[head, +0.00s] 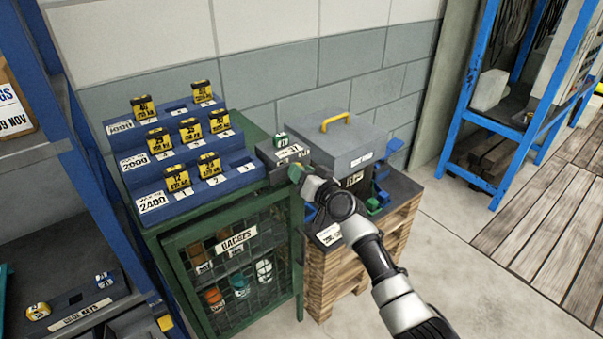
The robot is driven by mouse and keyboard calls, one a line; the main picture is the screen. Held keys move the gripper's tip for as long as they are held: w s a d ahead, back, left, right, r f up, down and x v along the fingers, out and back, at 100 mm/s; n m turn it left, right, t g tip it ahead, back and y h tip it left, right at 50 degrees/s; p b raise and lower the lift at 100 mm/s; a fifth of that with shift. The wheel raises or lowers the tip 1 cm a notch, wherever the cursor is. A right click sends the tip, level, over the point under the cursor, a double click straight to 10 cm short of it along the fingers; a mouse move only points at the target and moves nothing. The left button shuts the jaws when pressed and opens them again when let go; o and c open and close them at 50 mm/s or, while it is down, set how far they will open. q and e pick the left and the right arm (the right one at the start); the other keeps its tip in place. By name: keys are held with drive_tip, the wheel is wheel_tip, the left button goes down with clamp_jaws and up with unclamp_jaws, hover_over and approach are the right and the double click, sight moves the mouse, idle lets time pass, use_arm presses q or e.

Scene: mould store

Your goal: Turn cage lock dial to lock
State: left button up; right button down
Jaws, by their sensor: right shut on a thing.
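My left gripper is not in view.
Blue stepped racks (226,173) with yellow tagged blocks stand on the cabinet. A grey box with a yellow handle (340,146) stands close on the right, above a wooden crate (378,248). A dark tray (85,316) is at lower left. Floor at right (470,270) is clear.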

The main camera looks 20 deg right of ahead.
drive_tip(key=n+b, duration=0.3)
drive_tip(key=n, duration=1.4)
drive_tip(key=shift+f, duration=0.1)
drive_tip(key=shift+n, duration=0.5)
drive_tip(key=c, duration=0.8)
unclamp_jaws()
